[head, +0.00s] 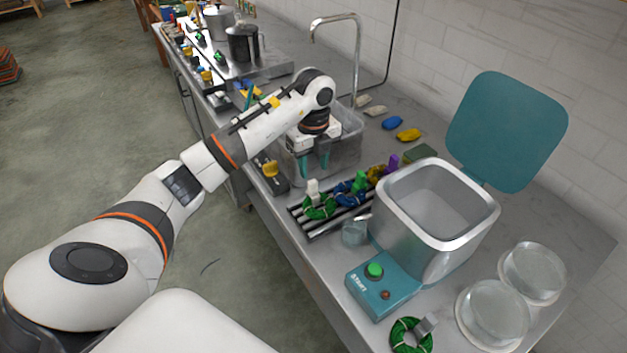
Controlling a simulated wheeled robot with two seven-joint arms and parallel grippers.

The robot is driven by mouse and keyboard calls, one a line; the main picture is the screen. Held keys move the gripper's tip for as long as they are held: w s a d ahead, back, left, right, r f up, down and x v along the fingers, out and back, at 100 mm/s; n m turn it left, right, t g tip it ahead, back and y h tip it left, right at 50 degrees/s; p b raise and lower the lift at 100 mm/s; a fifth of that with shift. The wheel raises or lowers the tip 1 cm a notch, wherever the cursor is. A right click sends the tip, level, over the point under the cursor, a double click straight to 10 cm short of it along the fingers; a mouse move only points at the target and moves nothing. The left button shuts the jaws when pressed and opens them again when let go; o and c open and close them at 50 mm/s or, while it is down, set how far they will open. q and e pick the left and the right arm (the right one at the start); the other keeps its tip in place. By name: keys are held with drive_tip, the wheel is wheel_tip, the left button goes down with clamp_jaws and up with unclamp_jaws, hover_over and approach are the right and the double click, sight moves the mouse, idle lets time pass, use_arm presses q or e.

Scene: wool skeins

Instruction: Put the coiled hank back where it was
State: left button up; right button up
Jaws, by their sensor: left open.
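My left gripper (314,163) points down over a clear plastic tub (350,143), its two teal fingers apart, with nothing seen between them. A green coiled hank (319,208) with a white tag sits on a dark slatted rack (318,233) on the counter. A blue coiled hank (349,196) with a green tag sits beside it, with yellow and purple pieces behind. Another green coiled hank (401,331) with a grey tag lies at the front edge of the counter. I cannot tell which hank the task means. My right gripper is not in view.
A grey open vat (437,250) with a raised teal lid (507,128) and a teal control box (384,290) stands right of the rack. Two clear round dishes (493,314) are at front right. Blue (392,122) and yellow (408,135) skeins lie near the wall. A tap rises behind the tub.

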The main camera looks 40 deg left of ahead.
use_arm(q)
wheel_tip(320, 180, up, 6)
drive_tip(key=shift+f, duration=0.25)
idle(0.5)
